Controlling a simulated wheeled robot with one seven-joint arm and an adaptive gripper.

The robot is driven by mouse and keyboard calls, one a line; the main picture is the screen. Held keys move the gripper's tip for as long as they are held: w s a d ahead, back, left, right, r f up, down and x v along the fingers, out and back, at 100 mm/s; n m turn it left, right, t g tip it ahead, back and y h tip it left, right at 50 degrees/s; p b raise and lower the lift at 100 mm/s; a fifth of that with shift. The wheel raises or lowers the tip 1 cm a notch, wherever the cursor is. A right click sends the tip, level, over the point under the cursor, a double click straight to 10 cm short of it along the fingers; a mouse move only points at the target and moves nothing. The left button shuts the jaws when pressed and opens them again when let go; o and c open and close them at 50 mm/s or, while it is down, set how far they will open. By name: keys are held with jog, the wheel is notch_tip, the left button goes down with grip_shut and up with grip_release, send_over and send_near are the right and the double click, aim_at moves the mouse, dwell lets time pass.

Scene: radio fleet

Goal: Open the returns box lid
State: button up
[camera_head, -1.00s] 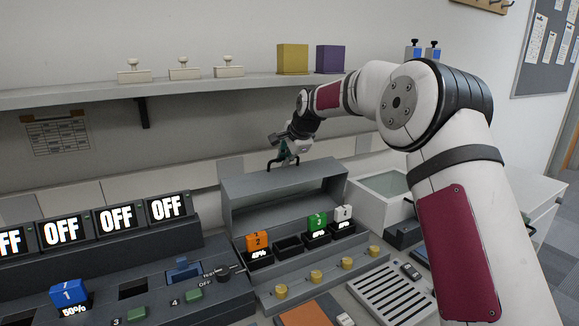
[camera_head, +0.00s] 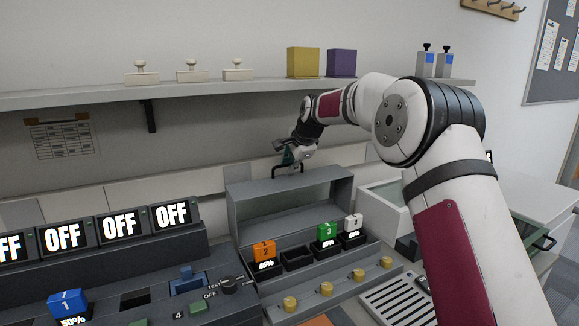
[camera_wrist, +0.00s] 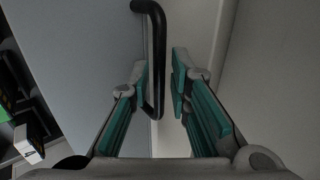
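A grey box-like unit (camera_head: 236,206) stands against the wall behind the battery slots. A black bar handle (camera_wrist: 157,62) is fixed to its pale grey panel (camera_wrist: 85,60); I cannot tell whether this panel is the returns box lid. My gripper (camera_head: 289,163) is at the handle near the unit's upper back edge. In the wrist view my gripper (camera_wrist: 161,85) is open, with green-padded fingers on either side of the handle. The left finger is close to the bar, and a gap shows on the right. Contact cannot be told.
Orange (camera_head: 264,251), green (camera_head: 327,236) and white (camera_head: 353,222) blocks sit in slots before the unit. A shelf (camera_head: 200,90) with stamps and boxes runs above. A white, glass-topped box (camera_head: 378,205) stands at right. OFF displays (camera_head: 120,225) stand at left.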

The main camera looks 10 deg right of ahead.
dwell(0.3)
jog(key=shift+s+r, duration=0.1)
jog(key=shift+s, duration=0.05)
jog(key=s+d, duration=0.4)
jog(key=s, duration=0.8)
jog(key=shift+r, duration=0.25)
